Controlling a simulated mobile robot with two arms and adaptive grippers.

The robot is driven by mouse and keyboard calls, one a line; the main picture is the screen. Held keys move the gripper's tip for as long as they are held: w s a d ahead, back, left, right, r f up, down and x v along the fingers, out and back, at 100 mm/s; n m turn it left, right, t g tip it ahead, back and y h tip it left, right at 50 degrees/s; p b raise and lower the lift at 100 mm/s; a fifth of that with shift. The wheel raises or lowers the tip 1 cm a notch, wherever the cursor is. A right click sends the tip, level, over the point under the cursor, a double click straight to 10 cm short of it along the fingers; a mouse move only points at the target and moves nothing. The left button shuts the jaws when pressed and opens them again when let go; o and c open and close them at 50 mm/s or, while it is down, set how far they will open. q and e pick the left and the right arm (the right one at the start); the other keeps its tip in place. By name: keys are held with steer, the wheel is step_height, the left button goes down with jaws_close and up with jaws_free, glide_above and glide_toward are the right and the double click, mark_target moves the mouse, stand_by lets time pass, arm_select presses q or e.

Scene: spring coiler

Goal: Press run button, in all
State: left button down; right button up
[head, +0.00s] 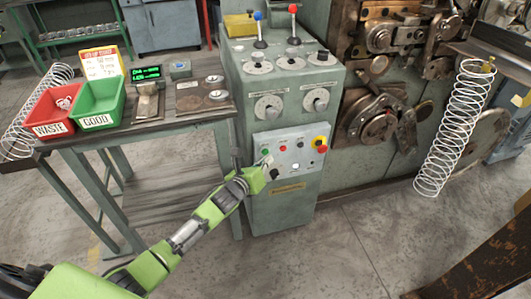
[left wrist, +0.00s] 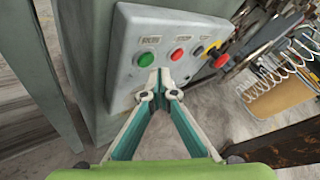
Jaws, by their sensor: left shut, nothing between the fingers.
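The control panel (head: 303,147) is a grey box on the front of the green machine cabinet. A green button (left wrist: 146,59) sits at its left end in the left wrist view, under a small label that I read only roughly. The green button is small in the head view (head: 265,151). A red button (left wrist: 177,54) is to its right. My left gripper (left wrist: 160,80) is shut and empty, its fingertips in front of the panel, just below and right of the green button. I cannot tell whether they touch the panel. My right gripper is not in view.
A red emergency-style knob (left wrist: 220,61) is at the panel's right end. Dials and two levers are above on the cabinet. A bench (head: 180,110) with red (head: 50,115) and green (head: 98,100) bins stands left. A wire spring (head: 455,125) hangs right.

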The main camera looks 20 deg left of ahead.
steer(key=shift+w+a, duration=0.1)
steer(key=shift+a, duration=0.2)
arm_select(q)
steer(key=shift+w, duration=0.15)
steer(key=shift+w+a, duration=0.2)
steer(key=shift+w, duration=0.1)
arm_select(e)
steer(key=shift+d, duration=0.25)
